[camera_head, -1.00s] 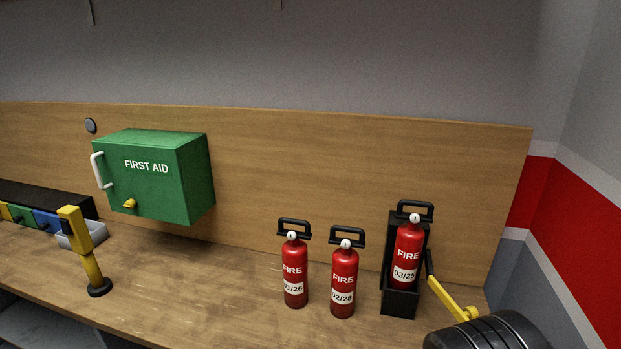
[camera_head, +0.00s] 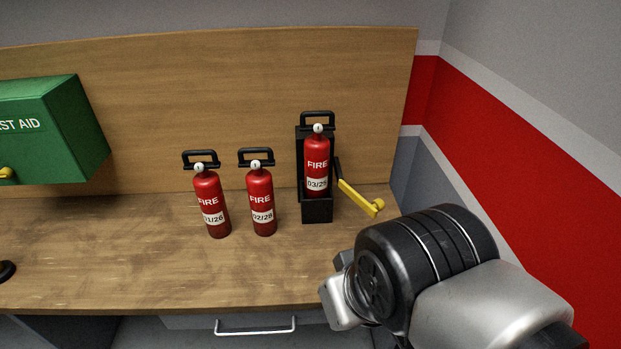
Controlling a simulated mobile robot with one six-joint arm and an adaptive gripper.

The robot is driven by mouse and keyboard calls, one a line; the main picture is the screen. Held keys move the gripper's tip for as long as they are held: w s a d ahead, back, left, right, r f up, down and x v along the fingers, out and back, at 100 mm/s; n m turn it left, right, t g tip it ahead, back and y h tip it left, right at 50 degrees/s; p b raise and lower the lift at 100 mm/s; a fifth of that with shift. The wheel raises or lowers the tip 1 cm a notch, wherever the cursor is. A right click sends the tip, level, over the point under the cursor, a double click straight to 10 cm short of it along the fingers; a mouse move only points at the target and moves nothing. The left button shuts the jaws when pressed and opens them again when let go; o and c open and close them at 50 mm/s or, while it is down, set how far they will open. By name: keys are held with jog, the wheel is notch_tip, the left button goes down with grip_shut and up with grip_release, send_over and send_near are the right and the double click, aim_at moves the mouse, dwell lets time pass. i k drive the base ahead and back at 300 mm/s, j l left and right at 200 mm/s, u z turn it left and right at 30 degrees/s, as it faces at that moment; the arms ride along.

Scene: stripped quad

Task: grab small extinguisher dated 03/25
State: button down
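The small red extinguisher labelled 03/25 (camera_head: 317,166) stands upright in a black holder (camera_head: 317,212) at the right end of the bench, against the wooden back panel. It has a black handle on top and a white round gauge. A yellow-ended lever (camera_head: 362,200) sticks out from the holder's right side and is swung outward. My arm's dark wrist and grey links fill the lower right, in front of the bench and apart from the extinguisher. My gripper's fingers are not visible.
Two similar extinguishers, labelled 01/26 (camera_head: 211,203) and 02/28 (camera_head: 261,202), stand on the bench (camera_head: 130,240) left of the holder. A green first aid box (camera_head: 50,135) is on the panel at left. A drawer handle (camera_head: 255,329) is below the bench. The bench front is clear.

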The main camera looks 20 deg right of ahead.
aim_at(316, 146)
jog(key=i+l+u, duration=0.1)
jog(key=l+u, duration=0.25)
jog(key=i+l+u, duration=0.1)
jog(key=l+u, duration=0.65)
jog(key=i+j, duration=0.05)
jog(key=j, duration=0.05)
